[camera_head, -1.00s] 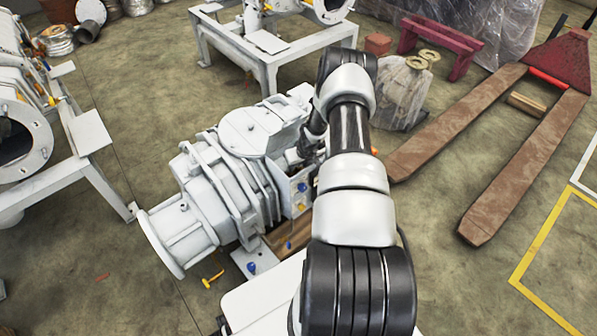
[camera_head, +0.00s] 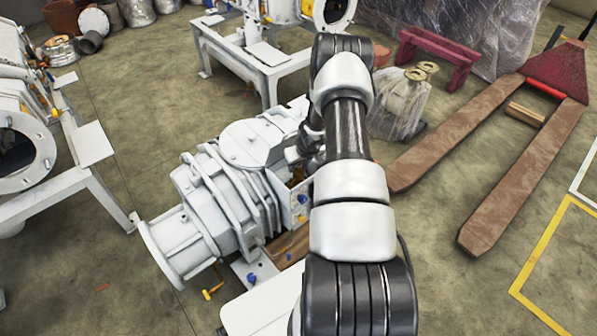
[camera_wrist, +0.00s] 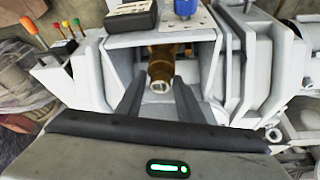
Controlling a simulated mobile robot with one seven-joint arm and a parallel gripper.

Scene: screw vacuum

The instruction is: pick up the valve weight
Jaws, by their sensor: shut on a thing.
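The valve weight (camera_wrist: 160,72) looks like a brass-coloured cylinder with a pale end. It shows in the wrist view inside a grey box-like opening of the pump. My gripper (camera_wrist: 161,84) has its two dark fingers on either side of the weight and is shut on it. The fingers hide part of its sides. In the head view the grey vacuum pump (camera_head: 215,195) stands left of my arm, which hides the gripper; I cannot make out the weight there.
A black box (camera_wrist: 131,18) and a blue part (camera_wrist: 186,8) sit at the opening's far edge. Coloured screwdriver-like handles (camera_wrist: 55,29) stand at left. In the head view a pallet truck (camera_head: 500,185) and a wrapped load (camera_head: 398,105) are at right. Floor between is clear.

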